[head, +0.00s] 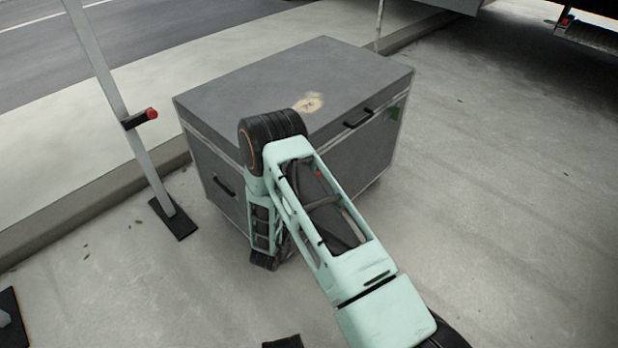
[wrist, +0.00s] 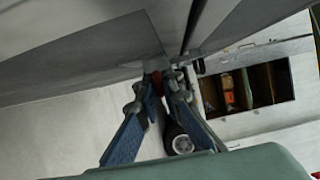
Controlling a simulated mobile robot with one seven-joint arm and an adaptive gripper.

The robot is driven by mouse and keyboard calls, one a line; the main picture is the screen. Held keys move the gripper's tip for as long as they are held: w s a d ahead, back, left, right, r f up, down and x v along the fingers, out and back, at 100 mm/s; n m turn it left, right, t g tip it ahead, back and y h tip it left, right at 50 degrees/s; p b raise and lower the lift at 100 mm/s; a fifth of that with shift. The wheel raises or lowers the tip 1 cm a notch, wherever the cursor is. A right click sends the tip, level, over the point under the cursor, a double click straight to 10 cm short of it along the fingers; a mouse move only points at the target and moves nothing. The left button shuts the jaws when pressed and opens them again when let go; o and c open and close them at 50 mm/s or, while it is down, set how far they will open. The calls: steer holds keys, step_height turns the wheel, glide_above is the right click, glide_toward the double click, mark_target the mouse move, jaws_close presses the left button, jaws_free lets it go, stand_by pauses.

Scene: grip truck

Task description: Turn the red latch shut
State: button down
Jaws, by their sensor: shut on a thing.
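The red latch (wrist: 156,82) shows in the wrist view as a small dark red piece between my fingertips, mostly covered by them. My gripper (wrist: 160,84) has blue fingers that converge on it, shut on it, right beneath a grey panel (wrist: 95,60). The latch's turn angle cannot be read from so little of it. In the head view my arm reaches down in front of a large grey case (head: 240,90), and the fingers and latch are hidden.
The case has black handles (head: 358,118). A metal post (head: 130,122) with a red-ended knob (head: 151,113) stands to its left. An open compartment (wrist: 268,84) with shelves shows right in the wrist view. Concrete floor (head: 500,200) is clear on the right.

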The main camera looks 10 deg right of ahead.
steer(key=shift+d, duration=0.1)
stand_by(0.3)
steer(key=c, duration=2.1)
jaws_free()
steer(key=v, duration=1.2)
steer(key=shift+f, duration=0.15)
